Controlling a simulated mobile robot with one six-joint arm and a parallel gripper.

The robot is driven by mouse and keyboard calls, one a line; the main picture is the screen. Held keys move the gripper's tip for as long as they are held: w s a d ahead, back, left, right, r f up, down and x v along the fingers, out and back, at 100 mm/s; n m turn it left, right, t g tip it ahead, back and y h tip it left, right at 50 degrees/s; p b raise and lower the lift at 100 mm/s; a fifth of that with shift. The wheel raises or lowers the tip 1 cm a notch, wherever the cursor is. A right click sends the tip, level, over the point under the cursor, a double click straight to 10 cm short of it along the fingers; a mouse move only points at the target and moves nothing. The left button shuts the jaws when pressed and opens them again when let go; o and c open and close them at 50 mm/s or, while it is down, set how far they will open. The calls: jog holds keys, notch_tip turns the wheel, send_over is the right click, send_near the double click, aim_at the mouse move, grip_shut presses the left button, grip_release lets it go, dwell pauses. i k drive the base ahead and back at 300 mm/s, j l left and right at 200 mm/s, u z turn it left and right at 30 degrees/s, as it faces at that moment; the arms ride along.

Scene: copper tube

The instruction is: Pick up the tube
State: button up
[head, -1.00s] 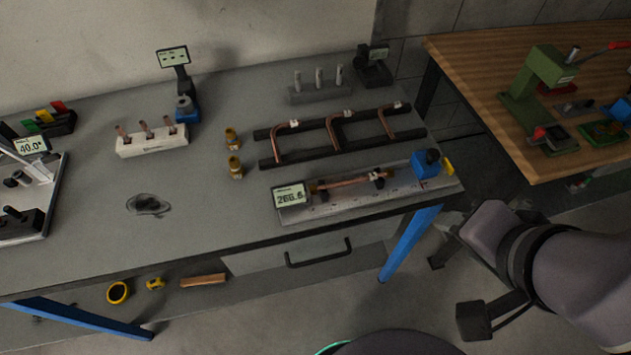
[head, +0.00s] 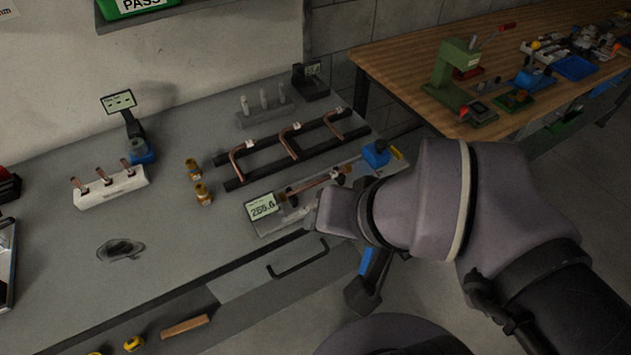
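A straight copper tube (head: 318,186) lies across the supports of a measuring fixture (head: 262,227) near the bench's front right edge. The fixture's display reads about 266.6. Three bent copper tubes lie over the black rack (head: 235,184) behind it: a left one (head: 236,161), a middle one (head: 285,138) and a right one (head: 333,119). The grey end of my arm (head: 338,212) is in front of the fixture and covers part of its front right side. My gripper's fingers cannot be made out, so their opening and any contact with the tube are unclear.
A white block with short copper pieces (head: 110,188), two brass fittings (head: 198,181) and a holder with grey pins (head: 264,113) stand on the bench. A blue block (head: 376,153) is at the fixture's right end. The left front bench top is mostly clear.

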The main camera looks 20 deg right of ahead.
aim_at(346, 168)
jog(key=i+j+z, duration=0.25)
jog(key=j+z, duration=0.2)
jog(key=i+j+z, duration=0.1)
jog(key=j+z, duration=0.15)
jog(key=j, duration=0.1)
